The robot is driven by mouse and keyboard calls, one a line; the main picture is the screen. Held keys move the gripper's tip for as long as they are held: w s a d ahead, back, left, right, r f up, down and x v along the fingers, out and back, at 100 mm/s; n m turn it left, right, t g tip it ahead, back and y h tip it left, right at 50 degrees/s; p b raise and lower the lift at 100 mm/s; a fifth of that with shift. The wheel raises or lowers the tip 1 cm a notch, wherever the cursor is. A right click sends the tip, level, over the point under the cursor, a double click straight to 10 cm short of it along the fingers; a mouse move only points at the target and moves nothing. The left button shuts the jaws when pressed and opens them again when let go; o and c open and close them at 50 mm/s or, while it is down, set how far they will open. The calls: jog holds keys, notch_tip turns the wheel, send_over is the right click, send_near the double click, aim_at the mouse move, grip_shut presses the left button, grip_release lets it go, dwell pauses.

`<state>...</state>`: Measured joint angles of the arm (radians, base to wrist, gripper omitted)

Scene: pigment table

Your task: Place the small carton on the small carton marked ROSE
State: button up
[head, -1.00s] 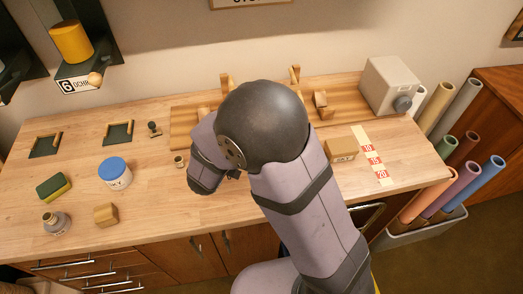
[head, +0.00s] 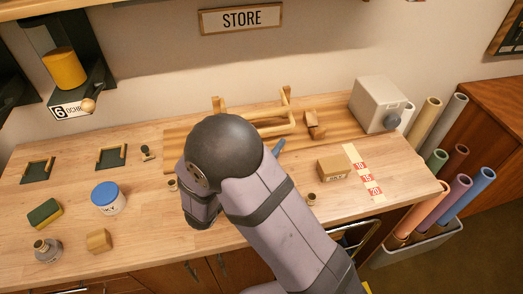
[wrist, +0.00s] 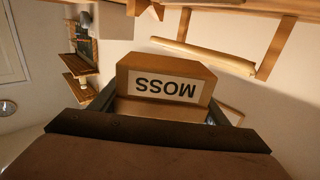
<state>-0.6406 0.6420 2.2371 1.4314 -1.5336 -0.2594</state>
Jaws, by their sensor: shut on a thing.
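In the wrist view my gripper (wrist: 163,108) is shut on a small brown carton with a white label reading MOSS (wrist: 165,84). The label appears upside down there. In the head view my arm covers the gripper and this carton. A small tan carton (head: 333,168) stands on the right part of the table, just left of the number strip. It has a dark word on its front, too small to read surely. It stands apart from my arm.
The number strip (head: 364,172) lies right of the tan carton. A wooden rack (head: 255,128) and grey box (head: 380,104) stand behind. A small pot (head: 311,199) is in front. A blue-lidded jar (head: 107,198), sponge (head: 44,214) and wooden block (head: 99,241) are at left.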

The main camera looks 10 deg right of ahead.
jog(key=shift+f, duration=2.05)
jog(key=shift+f, duration=0.1)
jog(key=shift+f, duration=0.35)
jog(key=shift+s+f, duration=0.1)
jog(key=shift+f, duration=0.1)
jog(key=o, duration=1.1)
jog(key=shift+d+f, duration=0.1)
